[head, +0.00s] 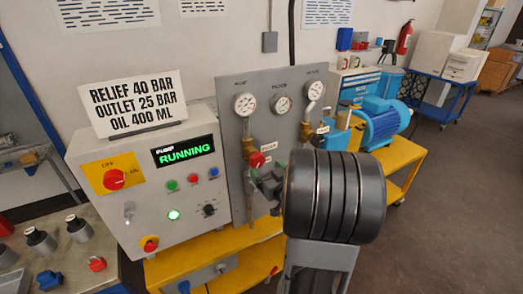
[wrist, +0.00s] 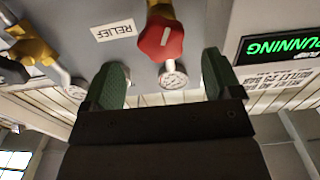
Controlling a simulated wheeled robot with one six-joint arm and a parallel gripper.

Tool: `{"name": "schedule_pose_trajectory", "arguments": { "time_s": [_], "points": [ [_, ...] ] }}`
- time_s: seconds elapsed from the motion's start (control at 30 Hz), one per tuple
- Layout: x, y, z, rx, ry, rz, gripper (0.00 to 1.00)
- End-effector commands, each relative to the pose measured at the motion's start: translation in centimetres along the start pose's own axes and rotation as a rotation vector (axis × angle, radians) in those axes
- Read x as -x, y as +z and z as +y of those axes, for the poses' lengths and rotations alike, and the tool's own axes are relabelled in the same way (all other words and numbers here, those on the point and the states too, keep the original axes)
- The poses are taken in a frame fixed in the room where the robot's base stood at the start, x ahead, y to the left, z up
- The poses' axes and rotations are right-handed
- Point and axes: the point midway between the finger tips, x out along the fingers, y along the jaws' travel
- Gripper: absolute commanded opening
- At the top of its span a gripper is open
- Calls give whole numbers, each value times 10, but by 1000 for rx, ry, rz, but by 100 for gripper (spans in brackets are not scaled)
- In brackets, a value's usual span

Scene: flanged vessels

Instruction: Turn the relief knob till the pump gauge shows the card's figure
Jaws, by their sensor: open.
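The red relief knob (head: 257,160) sits on the grey gauge panel and shows larger in the wrist view (wrist: 160,40), with a white mark on its face. A RELIEF label (wrist: 114,30) is beside it. The card (head: 130,103) reads RELIEF 40 BAR, OUTLET 25 BAR, OIL 400 ML. The pump gauge (head: 245,104) is the leftmost of three dials; its needle is too small to read. My gripper (wrist: 163,78) is open and empty, its green-padded fingers spread to either side of the knob's line and apart from it. My arm hides part of the panel in the head view.
The control box (head: 150,190) stands left of the panel, with its display (head: 184,151) reading PUMP RUNNING. A blue motor (head: 385,125) stands on a yellow bench to the right. Pipes and brass valves stick out near the knob. Open floor lies at right.

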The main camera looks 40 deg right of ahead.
Motion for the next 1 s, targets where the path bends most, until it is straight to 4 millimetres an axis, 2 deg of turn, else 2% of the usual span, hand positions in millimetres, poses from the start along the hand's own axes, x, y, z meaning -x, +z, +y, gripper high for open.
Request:
{"name": "schedule_pose_trajectory", "arguments": {
  "time_s": [0.2,0.4,0.87,1.0],
  "points": [
    [-35,1,-2,-1,-3,-1,84],
    [-54,1,-2,-1,-2,-1,84],
    [-62,1,-2,0,-1,-1,84],
    [-62,1,-2,0,-1,0,73]
  ]
}}
